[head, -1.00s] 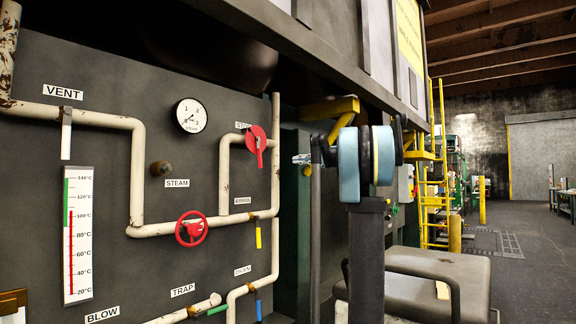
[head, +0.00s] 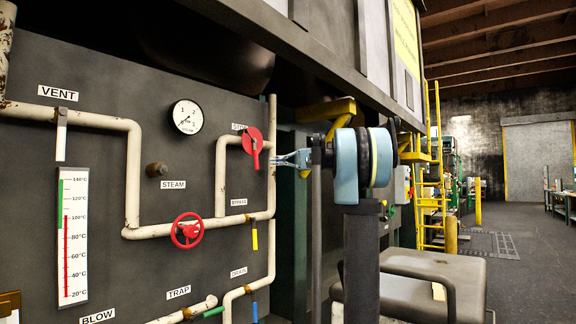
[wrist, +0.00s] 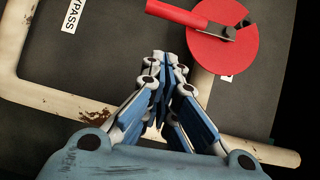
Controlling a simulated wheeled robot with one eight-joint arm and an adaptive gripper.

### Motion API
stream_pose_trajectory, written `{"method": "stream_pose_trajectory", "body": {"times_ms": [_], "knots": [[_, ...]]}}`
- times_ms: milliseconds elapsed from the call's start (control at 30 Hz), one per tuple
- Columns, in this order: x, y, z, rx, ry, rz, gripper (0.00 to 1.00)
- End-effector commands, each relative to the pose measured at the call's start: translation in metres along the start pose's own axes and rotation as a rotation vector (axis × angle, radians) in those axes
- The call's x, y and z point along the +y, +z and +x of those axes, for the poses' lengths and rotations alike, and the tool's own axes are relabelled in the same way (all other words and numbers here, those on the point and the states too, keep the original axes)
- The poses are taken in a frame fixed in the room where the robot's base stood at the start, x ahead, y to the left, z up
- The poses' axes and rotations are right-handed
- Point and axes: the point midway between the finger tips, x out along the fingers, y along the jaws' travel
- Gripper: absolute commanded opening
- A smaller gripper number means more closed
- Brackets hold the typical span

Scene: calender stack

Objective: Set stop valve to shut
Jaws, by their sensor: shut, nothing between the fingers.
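The stop valve is a red disc with a red lever (head: 254,147) on the upright pipe under the STOP label, right part of the panel in the head view. Its lever hangs down there. In the wrist view the red disc (wrist: 225,40) shows at upper right, with its lever reaching left. My gripper (head: 278,160) is just right of the valve in the head view, pointing left at the panel. In the wrist view my gripper (wrist: 162,62) has its fingers together and empty, below and left of the disc, apart from the lever in the picture.
A red steam handwheel (head: 187,231) sits lower left on the pipe. A yellow bypass lever (head: 254,236) hangs below the stop valve. A pressure gauge (head: 187,117) and thermometer (head: 73,236) are on the panel. A grey seat-like block (head: 420,278) stands at right.

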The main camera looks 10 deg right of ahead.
Motion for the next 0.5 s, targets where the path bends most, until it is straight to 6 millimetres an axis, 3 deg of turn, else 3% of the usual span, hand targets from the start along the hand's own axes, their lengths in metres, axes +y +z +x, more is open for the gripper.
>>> {"method": "stream_pose_trajectory", "body": {"times_ms": [200,500], "knots": [[0.0,0.019,0.023,-0.001,0.0,0.0,0.0],[0.0,0.029,0.032,0.0,0.0,0.0,0.0]]}}
